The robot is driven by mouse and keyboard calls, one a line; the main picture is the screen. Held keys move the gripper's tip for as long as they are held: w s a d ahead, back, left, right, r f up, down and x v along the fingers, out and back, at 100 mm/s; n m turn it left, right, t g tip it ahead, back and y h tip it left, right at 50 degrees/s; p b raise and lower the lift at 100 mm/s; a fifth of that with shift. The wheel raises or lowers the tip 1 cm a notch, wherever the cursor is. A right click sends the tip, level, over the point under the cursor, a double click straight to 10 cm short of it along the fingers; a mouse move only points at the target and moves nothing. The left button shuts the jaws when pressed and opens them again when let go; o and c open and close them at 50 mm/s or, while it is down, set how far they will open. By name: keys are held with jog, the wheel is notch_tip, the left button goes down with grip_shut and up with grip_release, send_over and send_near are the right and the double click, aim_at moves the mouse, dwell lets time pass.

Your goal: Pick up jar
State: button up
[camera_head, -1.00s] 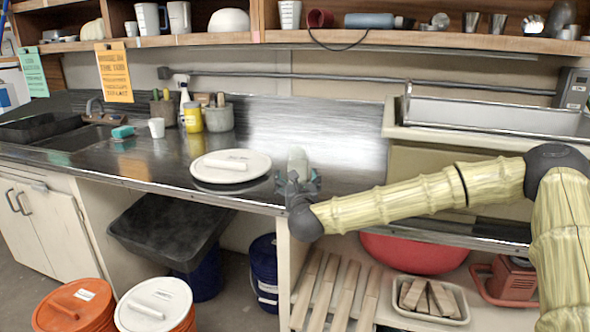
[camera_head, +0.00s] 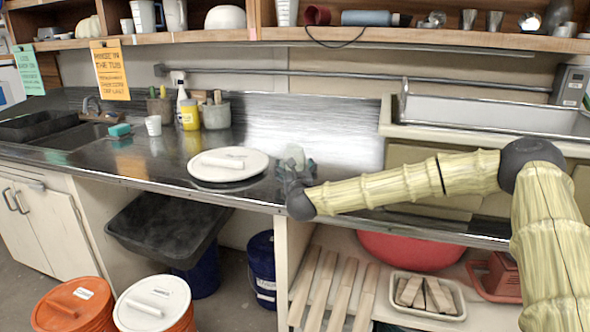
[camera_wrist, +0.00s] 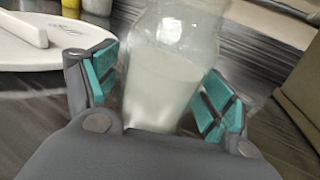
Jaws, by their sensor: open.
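The jar (camera_wrist: 165,75) is clear with pale whitish contents. In the wrist view it stands upright, slightly tilted in the picture, between the two teal-padded fingers of my gripper (camera_wrist: 163,100). The fingers are open, one on each side of the jar, with a gap visible on the right; contact on the left is hard to tell. In the head view the jar (camera_head: 294,155) shows just behind my gripper (camera_head: 296,175) on the metal counter, its lower part hidden by the gripper.
A white round lid (camera_head: 229,165) lies on the counter (camera_head: 340,140) just left of the jar. A white cup (camera_head: 153,125), a yellow container (camera_head: 190,115) and a grey crock (camera_head: 216,114) stand farther left. A raised metal trough (camera_head: 490,115) is at the right.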

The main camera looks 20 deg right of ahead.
jog(key=shift+c, duration=0.2)
jog(key=c, duration=1.4)
jog(key=shift+r, duration=0.2)
jog(key=shift+r, duration=1.65)
jog(key=shift+s+d+r+b, duration=0.25)
jog(key=shift+s+d, duration=0.4)
jog(key=shift+s, duration=1.9)
jog(key=shift+s+d+r+b, duration=0.2)
jog(key=shift+s+d, duration=0.5)
jog(key=shift+s, duration=1.85)
jog(key=shift+s+d+r+b, duration=0.25)
jog(key=shift+s+d, duration=0.4)
jog(key=shift+s, duration=1.9)
